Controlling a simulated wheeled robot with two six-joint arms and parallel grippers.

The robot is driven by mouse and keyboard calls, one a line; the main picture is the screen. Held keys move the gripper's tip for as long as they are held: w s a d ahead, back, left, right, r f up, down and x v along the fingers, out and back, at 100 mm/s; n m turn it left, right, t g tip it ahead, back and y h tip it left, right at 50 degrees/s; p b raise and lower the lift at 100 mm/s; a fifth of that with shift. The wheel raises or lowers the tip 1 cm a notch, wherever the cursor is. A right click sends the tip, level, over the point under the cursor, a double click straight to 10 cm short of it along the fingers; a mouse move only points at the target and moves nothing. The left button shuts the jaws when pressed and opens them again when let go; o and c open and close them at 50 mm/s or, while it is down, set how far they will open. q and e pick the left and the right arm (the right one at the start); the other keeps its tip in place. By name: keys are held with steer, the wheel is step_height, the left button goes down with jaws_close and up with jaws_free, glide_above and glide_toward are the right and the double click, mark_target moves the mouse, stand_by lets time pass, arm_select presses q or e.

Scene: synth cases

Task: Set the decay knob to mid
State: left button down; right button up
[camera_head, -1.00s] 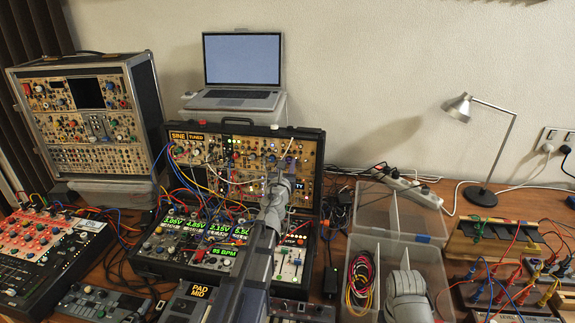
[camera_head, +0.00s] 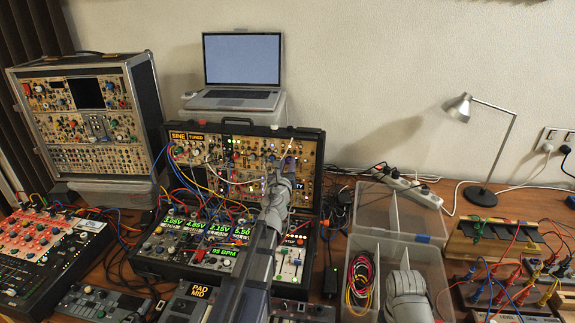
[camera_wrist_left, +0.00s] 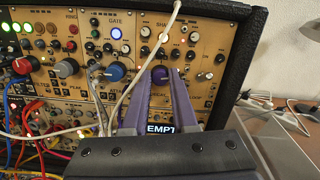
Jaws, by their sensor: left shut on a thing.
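The modular synth case (camera_head: 316,150) stands open in the middle of the table, with its upright panel in front of my left arm. In the head view my left gripper (camera_head: 287,166) reaches the same area, and the wrist hides the knob. A blue knob (camera_wrist_left: 115,71) and a grey knob (camera_wrist_left: 66,68) sit to the left.
White and grey patch cables (camera_wrist_left: 128,85) hang close to the left finger. A small display (camera_wrist_left: 160,128) lies below the knob. A laptop (camera_head: 243,70) stands behind the case. Clear plastic bins (camera_head: 432,262) and a desk lamp (camera_head: 480,195) are at the right.

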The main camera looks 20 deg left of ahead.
arm_select(q)
steer(key=n, duration=0.5)
steer(key=shift+y, duration=0.3)
arm_select(e)
steer(key=shift+r, duration=0.25)
arm_select(q)
steer(key=n+p, duration=0.1)
steer(key=n, duration=0.3)
steer(key=shift+r+g, duration=0.1)
steer(key=shift+g, duration=0.3)
arm_select(e)
steer(key=shift+r, duration=0.25)
arm_select(q)
steer(key=n, duration=0.4)
steer(key=shift+p, duration=0.35)
steer(key=shift+n+g, duration=0.5)
steer(key=shift+n, duration=1.2)
arm_select(e)
steer(key=shift+r, duration=0.65)
arm_select(q)
steer(key=c, duration=0.7)
jaws_free()
